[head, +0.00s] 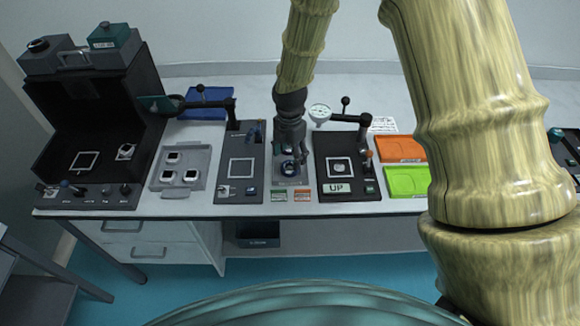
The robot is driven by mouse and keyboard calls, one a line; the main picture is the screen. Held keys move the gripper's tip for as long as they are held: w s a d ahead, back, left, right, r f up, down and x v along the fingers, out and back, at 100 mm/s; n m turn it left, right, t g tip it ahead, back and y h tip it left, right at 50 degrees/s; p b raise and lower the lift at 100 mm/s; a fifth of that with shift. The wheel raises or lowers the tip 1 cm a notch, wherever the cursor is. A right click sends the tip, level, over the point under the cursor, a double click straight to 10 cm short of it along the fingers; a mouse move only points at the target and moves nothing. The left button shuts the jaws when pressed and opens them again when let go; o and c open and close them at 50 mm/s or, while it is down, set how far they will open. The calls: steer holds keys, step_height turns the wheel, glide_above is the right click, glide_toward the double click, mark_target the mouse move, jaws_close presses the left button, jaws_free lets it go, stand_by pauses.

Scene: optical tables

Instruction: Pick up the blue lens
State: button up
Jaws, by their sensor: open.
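My gripper (291,157) points down over a small grey plate (280,180) near the middle of the table. A small round piece with a blue rim (288,168), which looks like the blue lens, sits on that plate just below my fingertips. The fingers partly cover it, and I cannot tell whether they touch it. My gripper is open.
To the left stand a dark panel with a white square (240,168), a grey tray (163,184) of small square pieces and a black open-fronted box (70,132). To the right are a black "UP" station (337,188), an orange tray (398,149) and a green tray (405,181).

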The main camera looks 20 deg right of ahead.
mark_target(289, 168)
steer(key=shift+s+f, duration=0.15)
step_height(289, 168, down, 2)
steer(key=shift+a+f+p, duration=0.1)
steer(key=shift+a+p, duration=0.05)
steer(key=shift+p, duration=0.6)
steer(key=shift+f+p, duration=0.4)
steer(key=shift+f, duration=1.1)
steer(key=o, duration=0.3)
steer(key=c, duration=1.1)
